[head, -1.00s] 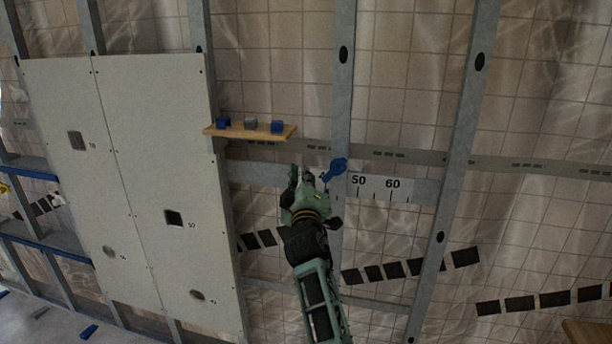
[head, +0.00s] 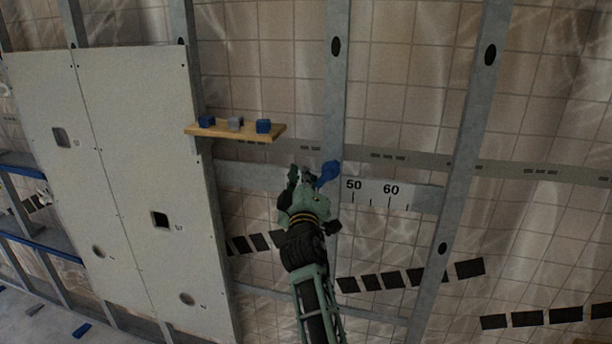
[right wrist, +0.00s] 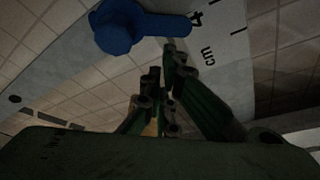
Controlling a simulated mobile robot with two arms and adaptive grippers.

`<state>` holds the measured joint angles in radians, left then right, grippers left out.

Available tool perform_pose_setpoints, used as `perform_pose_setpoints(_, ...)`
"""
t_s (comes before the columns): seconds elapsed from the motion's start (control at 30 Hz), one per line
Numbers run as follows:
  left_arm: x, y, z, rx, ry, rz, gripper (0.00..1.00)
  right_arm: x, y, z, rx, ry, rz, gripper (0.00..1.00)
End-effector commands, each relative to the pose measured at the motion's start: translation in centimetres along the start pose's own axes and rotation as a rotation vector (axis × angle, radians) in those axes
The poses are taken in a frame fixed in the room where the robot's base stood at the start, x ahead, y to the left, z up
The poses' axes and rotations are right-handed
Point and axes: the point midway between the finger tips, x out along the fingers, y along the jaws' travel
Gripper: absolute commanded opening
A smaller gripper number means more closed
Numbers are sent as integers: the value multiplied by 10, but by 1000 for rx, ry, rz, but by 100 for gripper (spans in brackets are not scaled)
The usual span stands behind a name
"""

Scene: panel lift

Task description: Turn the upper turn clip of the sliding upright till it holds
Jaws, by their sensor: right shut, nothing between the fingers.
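The blue turn clip (head: 328,173) sits on the steel upright (head: 335,100) at the level of the scale rail. Its wider end points up and right in the head view. In the right wrist view the clip (right wrist: 118,28) shows a round hub with an arm reaching right over the scale. My right gripper (head: 303,175) is just left of the clip in the head view. In the right wrist view its fingertips (right wrist: 161,62) are close together with nothing between them, below the clip's arm. Whether they touch the clip is unclear. My left gripper is out of view.
The scale rail (head: 420,197), marked 50 and 60, runs right of the clip. A small wooden shelf (head: 225,133) with blue and grey blocks stands out up left of my gripper. Pale panels (head: 140,110) cover the left studs. Another upright (head: 465,140) stands to the right.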

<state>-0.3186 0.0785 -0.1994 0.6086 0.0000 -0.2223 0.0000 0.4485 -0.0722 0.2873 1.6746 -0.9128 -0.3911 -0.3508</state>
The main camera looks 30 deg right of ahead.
Motion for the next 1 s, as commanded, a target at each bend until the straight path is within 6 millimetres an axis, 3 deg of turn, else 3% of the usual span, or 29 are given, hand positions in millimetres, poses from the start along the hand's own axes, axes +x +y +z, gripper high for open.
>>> perform_pose_setpoints(0.3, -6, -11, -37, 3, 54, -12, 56, 0, 0, 1, -29, 0, -10, 0)
perform_pose_setpoints(0.6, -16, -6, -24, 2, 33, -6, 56, -2, -5, 6, -133, 0, -47, 0)
perform_pose_setpoints(1.0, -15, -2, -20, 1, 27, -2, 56, -4, -10, 10, -129, -1, -46, 0)
